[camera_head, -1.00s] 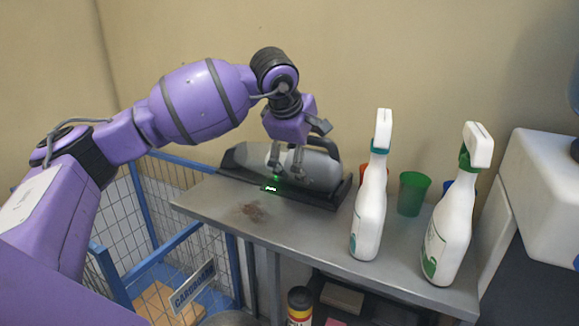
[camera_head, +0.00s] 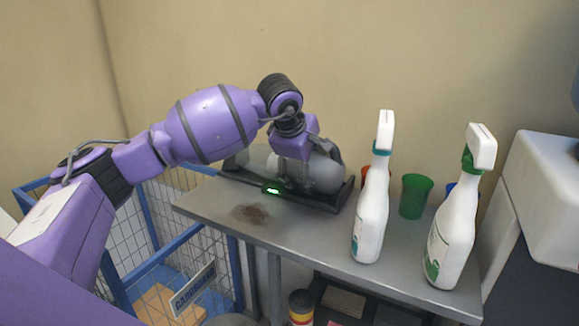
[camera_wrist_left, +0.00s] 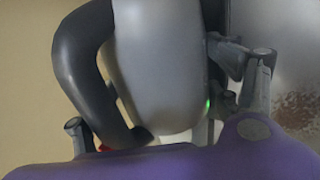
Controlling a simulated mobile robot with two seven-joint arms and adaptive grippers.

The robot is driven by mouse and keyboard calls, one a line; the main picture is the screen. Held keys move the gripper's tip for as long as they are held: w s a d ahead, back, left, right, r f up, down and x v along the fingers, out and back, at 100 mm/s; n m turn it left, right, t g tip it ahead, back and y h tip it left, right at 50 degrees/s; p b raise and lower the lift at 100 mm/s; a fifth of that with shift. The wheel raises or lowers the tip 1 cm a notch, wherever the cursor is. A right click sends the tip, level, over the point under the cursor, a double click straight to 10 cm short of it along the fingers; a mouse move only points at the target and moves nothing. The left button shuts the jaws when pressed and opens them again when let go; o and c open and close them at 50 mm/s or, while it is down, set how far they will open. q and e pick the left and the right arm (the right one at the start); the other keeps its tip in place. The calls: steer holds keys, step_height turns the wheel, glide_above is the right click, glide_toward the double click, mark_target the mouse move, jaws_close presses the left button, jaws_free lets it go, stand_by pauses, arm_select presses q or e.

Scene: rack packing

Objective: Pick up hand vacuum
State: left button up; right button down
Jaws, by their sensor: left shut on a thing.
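The hand vacuum (camera_head: 322,174) is grey with a dark handle and lies in a black dock (camera_head: 318,201) on the metal shelf, by the wall. My left gripper (camera_head: 292,180) is down on it from above, with its fingers partly hidden in the head view. In the left wrist view the hand vacuum (camera_wrist_left: 160,70) fills the middle, with its dark curved handle on the left. The fingers of my left gripper (camera_wrist_left: 165,120) stand on either side of its body, shut on it. My right gripper is not in view.
Two white spray bottles (camera_head: 371,205) (camera_head: 452,225) stand on the grey shelf (camera_head: 300,235) to the right of the dock. A green cup (camera_head: 414,196) stands behind them. A blue-framed wire cage (camera_head: 165,250) is below left. A brown stain marks the shelf's left part.

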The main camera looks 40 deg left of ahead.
arm_select(q)
steer(key=c, duration=0.4)
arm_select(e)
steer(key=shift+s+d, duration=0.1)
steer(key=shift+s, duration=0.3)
